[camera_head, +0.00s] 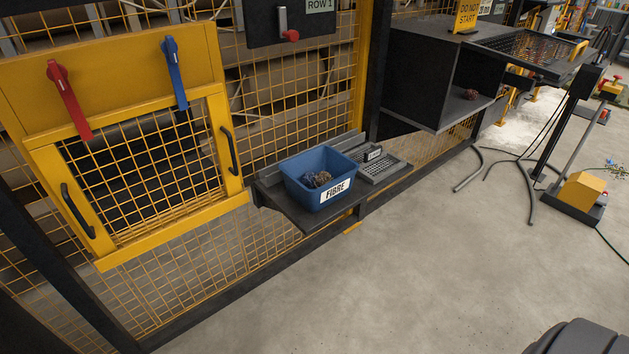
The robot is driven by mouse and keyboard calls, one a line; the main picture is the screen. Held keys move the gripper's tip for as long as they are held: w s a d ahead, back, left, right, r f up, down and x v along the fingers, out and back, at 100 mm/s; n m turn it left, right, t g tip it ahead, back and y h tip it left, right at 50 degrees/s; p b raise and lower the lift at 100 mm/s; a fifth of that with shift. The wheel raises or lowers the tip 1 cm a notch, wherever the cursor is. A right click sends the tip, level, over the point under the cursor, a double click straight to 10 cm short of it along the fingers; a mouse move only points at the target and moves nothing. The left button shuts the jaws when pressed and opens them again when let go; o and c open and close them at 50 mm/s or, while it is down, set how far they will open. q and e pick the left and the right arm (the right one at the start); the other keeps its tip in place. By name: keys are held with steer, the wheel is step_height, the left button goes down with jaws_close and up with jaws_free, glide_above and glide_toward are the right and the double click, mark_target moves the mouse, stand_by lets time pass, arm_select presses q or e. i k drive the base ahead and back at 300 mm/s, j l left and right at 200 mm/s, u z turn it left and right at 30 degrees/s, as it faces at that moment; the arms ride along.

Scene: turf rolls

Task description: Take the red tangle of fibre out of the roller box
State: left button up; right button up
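A small dark red tangle of fibre (471,94) lies on the floor of an open-fronted dark box (421,72), toward its right side. I take this dark box to be the roller box; no label on it names it so. A mesh guard (522,48) sticks out from the box's upper right. Neither of my grippers shows in this view.
A blue bin marked FIBRE (322,182) holds some tangles and stands on a dark shelf beside a slotted grey tray (378,164). A yellow mesh gate (150,165) is at left. A yellow DO NOT START sign (467,15) tops the box. Cables cross the floor at right.

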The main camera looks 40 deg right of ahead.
mark_target(470, 94)
steer(key=l+z, duration=0.1)
steer(key=z, duration=1.9)
